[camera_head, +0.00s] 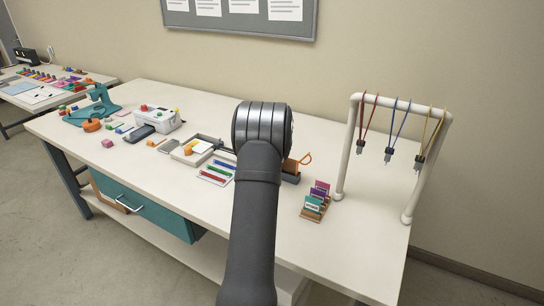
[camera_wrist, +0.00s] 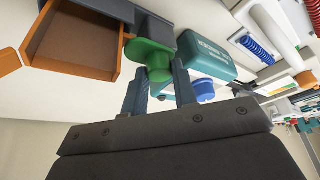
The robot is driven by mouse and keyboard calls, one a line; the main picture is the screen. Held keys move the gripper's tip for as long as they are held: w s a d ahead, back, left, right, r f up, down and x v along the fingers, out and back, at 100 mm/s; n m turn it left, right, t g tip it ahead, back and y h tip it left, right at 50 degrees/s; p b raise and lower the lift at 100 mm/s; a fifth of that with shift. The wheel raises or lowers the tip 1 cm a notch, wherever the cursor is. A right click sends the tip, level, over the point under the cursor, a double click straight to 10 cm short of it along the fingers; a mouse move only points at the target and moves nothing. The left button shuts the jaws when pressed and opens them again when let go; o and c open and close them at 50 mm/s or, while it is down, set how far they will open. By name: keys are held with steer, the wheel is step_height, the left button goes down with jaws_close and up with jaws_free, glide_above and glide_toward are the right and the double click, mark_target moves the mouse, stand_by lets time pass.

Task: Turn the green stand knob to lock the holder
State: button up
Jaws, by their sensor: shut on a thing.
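In the wrist view, my gripper (camera_wrist: 159,82) has one finger on each side of the green knob (camera_wrist: 150,55) and is shut on it. The knob has a wide rounded head and a narrower green part between the fingers. Beside it is a teal block (camera_wrist: 208,56) with white lettering, and a blue knob (camera_wrist: 204,91) lies just right of the right finger. Which way the green knob is turned, I cannot tell. In the head view my own arm hides the gripper and the green knob.
An open orange-brown box (camera_wrist: 75,42) is close left of the fingers in the wrist view. In the head view, a card rack (camera_head: 316,201) and a white frame with hanging cords (camera_head: 401,103) stand to the right on the white table (camera_head: 330,255). Trays and pens lie left.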

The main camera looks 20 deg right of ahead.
steer(key=o, duration=1)
steer(key=shift+r, duration=0.1)
steer(key=v, duration=1.7)
steer(key=shift+r, duration=0.15)
steer(key=x, duration=1.7)
steer(key=shift+f, duration=0.25)
